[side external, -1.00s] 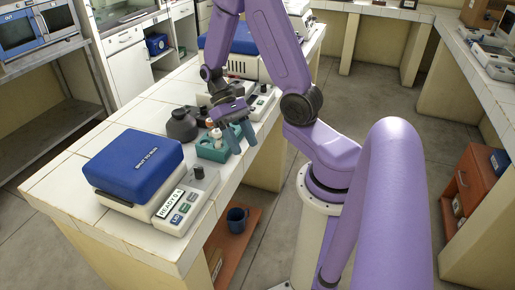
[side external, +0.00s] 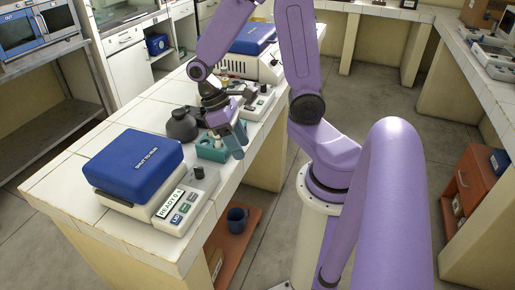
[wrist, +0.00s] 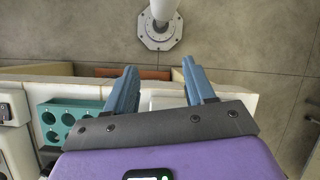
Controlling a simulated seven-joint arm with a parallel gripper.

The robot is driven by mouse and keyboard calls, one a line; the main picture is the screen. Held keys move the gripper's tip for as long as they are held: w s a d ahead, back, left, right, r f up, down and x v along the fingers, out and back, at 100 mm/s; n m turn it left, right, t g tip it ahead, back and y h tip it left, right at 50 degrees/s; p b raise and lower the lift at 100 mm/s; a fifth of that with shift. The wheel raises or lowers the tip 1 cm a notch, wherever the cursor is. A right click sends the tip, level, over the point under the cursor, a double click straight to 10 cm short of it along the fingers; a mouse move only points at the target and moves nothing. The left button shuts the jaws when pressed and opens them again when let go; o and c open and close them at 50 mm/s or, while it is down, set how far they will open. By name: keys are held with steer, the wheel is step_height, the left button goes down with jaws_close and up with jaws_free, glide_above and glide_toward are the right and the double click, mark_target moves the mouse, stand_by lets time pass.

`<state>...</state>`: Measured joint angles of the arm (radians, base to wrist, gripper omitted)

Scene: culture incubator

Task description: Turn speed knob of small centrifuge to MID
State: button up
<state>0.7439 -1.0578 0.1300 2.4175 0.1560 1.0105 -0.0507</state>
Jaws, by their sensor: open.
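A centrifuge with a blue lid (side external: 135,160) sits at the near end of the white bench. The knob's setting is too small to read. My gripper (side external: 240,147) is open and empty, fingers down, over the bench's front edge beside the teal rack, well beyond the knob. In the wrist view its two blue-grey fingers (wrist: 159,66) are apart with nothing between them; the knob is not visible there.
The teal rack (side external: 211,153) stands left of the fingers; it also shows in the wrist view (wrist: 52,122). A second blue-lidded device (side external: 252,40) is farther back. Bare bench tiles lie left of the bottle.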

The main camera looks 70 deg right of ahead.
steer(key=s+a+r+n+t, duration=0.5)
steer(key=s+a+n, duration=0.2)
steer(key=n, duration=0.2)
steer(key=shift+s+r+n, duration=0.25)
steer(key=shift+s+n, duration=0.05)
steer(key=shift+s, duration=0.05)
stand_by(0.5)
steer(key=shift+c, duration=0.3)
